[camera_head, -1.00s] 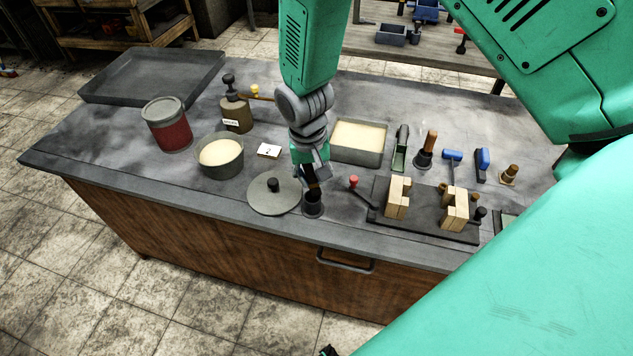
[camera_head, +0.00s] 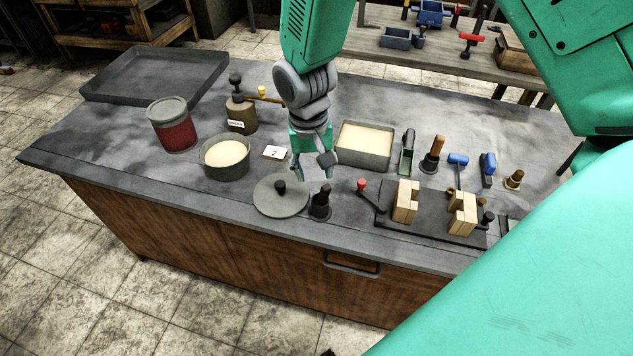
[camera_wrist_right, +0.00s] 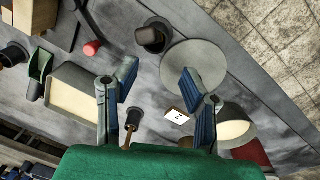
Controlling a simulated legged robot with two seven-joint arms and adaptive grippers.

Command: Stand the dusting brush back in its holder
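The dusting brush (camera_head: 325,192) stands in its dark round holder (camera_head: 319,212) near the front edge of the bench, with its dark upper end sticking out. In the right wrist view the brush (camera_wrist_right: 148,36) shows inside the holder (camera_wrist_right: 158,24), beyond the fingertips. My right gripper (camera_head: 313,170) is open and empty, above and behind the holder, apart from the brush. In the right wrist view the two fingers of the gripper (camera_wrist_right: 160,72) are spread wide with nothing between their tips. My left gripper is not in view.
A round grey lid (camera_head: 281,199) lies just left of the holder. A red-knobbed tool (camera_head: 362,186) and a dark board (camera_head: 425,222) with wooden blocks lie right. A sand box (camera_head: 366,158), a sand pot (camera_head: 225,169) and a white card (camera_head: 275,153) surround the gripper.

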